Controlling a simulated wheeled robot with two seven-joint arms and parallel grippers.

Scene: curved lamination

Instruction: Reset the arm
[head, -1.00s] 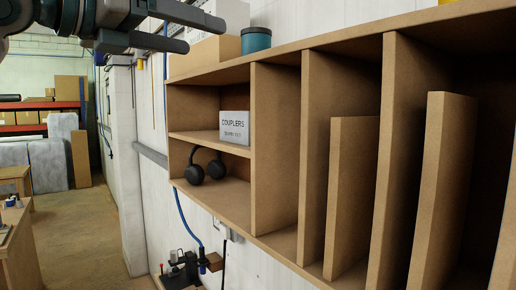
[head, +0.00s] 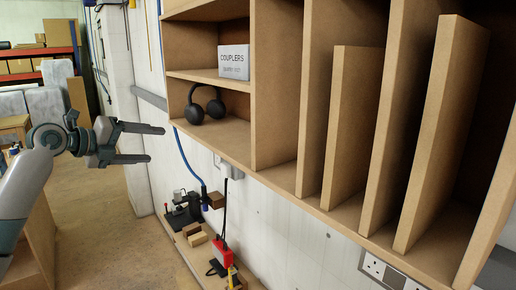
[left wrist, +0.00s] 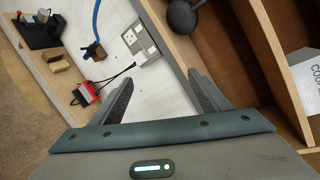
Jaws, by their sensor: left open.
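My left gripper (head: 150,144) is open and empty in the head view, its two dark fingers pointing right toward the wooden wall shelf. It is left of the lower shelf compartment and apart from the headphones. In the left wrist view its fingers (left wrist: 158,98) are spread wide with nothing between them; the white wall shows behind. My right gripper is not in view.
The wooden shelf (head: 277,90) fills the right, with headphones (head: 205,104) and a "COUPLERS" box (head: 234,62) in its compartments. Upright boards (head: 352,125) stand in its slots. Below, a bench holds a red device (head: 222,252). Open floor (head: 95,225) lies left.

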